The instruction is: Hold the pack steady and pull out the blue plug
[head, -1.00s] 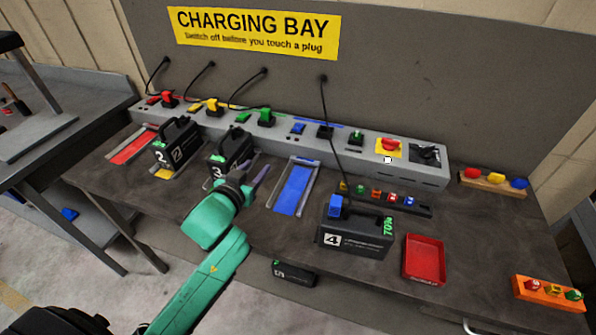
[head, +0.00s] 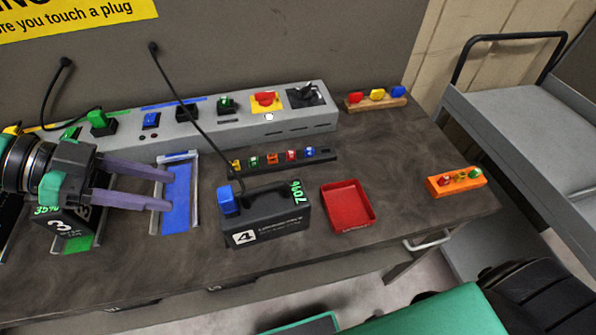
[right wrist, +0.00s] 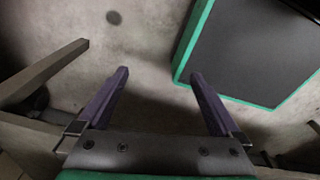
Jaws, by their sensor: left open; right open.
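The pack, a black box marked 4 and 70% (head: 270,222), stands upright on the bench right of the blue bay. The blue plug (head: 228,201) sits at its upper left end, and a black cable (head: 190,103) runs from it up to the wall. My left gripper (head: 170,190) is open and empty, its purple fingers pointing right over the blue bay (head: 177,212), left of the plug and apart from it. My right gripper (right wrist: 160,80) is open and empty over the floor in the right wrist view; its fingers are not in the head view.
A red tray (head: 347,206) lies just right of the pack. A rack of small coloured plugs (head: 285,160) lies behind it. The grey charging console (head: 225,118) runs along the back. Pack 3 (head: 65,222) stands below my left gripper. An orange block (head: 457,182) sits far right.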

